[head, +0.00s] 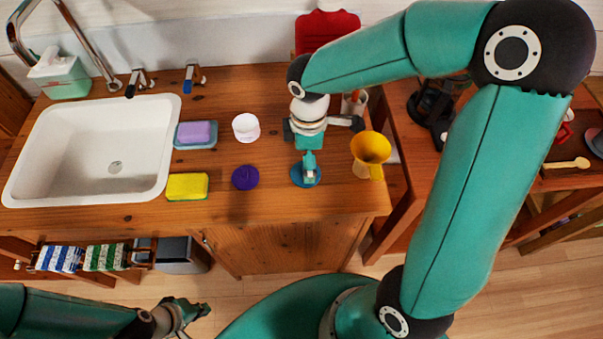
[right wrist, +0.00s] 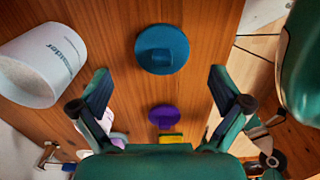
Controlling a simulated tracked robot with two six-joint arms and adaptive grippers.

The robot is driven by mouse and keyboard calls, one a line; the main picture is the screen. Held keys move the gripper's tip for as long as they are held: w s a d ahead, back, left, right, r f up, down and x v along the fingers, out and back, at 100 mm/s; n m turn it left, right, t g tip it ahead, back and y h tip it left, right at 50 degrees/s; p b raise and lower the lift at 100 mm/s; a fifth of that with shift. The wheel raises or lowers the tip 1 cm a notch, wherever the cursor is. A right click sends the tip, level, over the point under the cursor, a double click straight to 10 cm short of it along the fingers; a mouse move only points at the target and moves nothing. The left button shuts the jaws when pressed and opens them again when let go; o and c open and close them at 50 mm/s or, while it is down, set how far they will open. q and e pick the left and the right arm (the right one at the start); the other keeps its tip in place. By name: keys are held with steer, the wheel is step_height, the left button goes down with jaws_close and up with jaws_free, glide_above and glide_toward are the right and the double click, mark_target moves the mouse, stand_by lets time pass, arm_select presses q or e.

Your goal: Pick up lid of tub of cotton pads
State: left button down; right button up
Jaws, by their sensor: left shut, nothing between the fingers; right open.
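A round teal lid (head: 306,178) with a raised grip lies on the wooden counter; it shows whole in the right wrist view (right wrist: 162,50). A round purple lid (head: 245,178) lies to its left, also in the right wrist view (right wrist: 162,116). A small white tub (head: 246,127) stands behind the purple lid. I cannot tell which lid belongs to the cotton pads. My right gripper (right wrist: 160,92) is open and empty above the counter, close to the teal lid. My left gripper (head: 184,314) is shut and empty, low in front of the counter.
A white container (right wrist: 43,66) stands left in the right wrist view. A yellow sponge (head: 187,187), lilac soap (head: 195,132) and the sink (head: 105,180) are on the left. The counter's front strip is clear.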

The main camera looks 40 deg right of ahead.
step_height(320, 180, down, 5)
steer(key=shift+r, duration=0.1)
steer(key=shift+c, duration=0.3)
steer(key=c, duration=0.8)
